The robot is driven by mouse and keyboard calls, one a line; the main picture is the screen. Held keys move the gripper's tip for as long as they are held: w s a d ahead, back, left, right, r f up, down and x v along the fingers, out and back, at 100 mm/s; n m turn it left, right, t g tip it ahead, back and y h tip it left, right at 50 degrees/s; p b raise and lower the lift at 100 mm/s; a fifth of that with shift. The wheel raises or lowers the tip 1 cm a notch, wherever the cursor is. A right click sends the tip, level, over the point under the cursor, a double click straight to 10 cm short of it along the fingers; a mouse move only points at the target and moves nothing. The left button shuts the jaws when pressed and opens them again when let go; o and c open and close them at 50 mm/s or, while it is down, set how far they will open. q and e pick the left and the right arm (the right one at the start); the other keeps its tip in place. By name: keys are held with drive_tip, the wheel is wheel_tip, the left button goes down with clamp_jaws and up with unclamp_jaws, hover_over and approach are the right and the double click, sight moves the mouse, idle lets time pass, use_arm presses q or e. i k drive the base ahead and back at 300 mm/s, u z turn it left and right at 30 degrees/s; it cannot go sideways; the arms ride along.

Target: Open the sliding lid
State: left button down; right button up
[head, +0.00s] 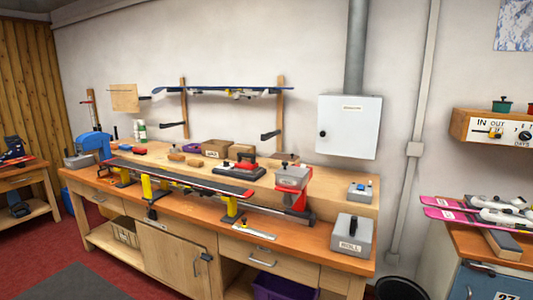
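Neither of my grippers is in view. A grey box (350,240) with a white label and a dark knob on its top stands at the right front of the workbench; its top looks closed. A brown box (215,149) with a small label sits at the back of the bench. Another grey box (291,177) with a red base stands right of the middle. I cannot tell which of these has the sliding lid.
The wooden workbench (315,242) carries a long ski (185,177) on yellow supports. A white wall cabinet (349,126) hangs above, its door shut. A second bench with pink skis (462,217) is at right. Red floor (88,264) is open at front left.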

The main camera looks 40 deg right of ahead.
sight(291, 158)
drive_tip(key=z, duration=0.15)
drive_tip(key=i, duration=0.95)
drive_tip(key=z, duration=0.4)
